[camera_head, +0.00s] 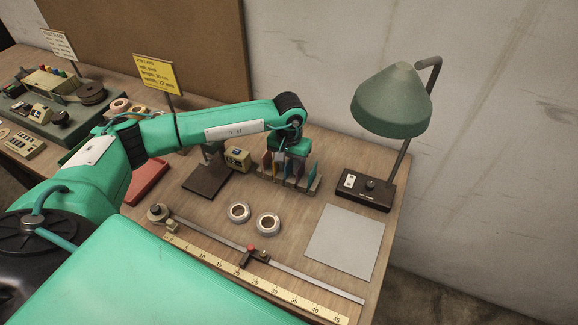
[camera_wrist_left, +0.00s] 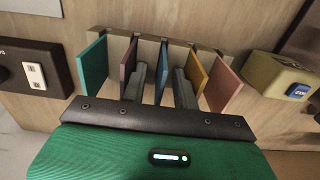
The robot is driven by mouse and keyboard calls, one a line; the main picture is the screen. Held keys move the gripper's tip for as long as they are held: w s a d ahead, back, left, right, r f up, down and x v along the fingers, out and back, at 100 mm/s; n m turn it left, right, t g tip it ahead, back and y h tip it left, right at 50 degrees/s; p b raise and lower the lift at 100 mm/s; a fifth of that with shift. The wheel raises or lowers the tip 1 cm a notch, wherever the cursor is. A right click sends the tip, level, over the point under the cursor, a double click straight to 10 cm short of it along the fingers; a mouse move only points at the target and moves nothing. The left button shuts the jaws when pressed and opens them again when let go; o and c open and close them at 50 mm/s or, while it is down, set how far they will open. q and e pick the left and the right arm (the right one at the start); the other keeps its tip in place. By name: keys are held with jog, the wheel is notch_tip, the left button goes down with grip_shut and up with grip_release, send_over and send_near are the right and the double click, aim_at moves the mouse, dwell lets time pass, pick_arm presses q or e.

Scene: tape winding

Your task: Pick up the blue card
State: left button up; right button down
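The blue card (camera_wrist_left: 162,72) stands upright in the middle of a row of cards in a rack (camera_head: 313,187). My left gripper (camera_wrist_left: 160,88) is open above the rack, one grey finger on each side of the blue card. Small gaps show between the fingers and the card, so it looks ungripped. The gripper's body hides the near part of the row in the wrist view. In the head view my left gripper (camera_head: 289,160) reaches down over the rack and partly covers the cards. My right gripper is in neither view.
A purple card (camera_wrist_left: 128,58) and a yellow card (camera_wrist_left: 196,70) stand close outside the fingers. A teal card (camera_wrist_left: 95,62) and a red card (camera_wrist_left: 222,85) stand at the ends. A green lamp (camera_head: 392,100) rises right of the rack. Two tape rolls (camera_head: 268,223) lie in front.

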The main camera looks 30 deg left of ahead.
pick_arm(q)
grip_shut()
jog(key=shift+r, duration=0.1)
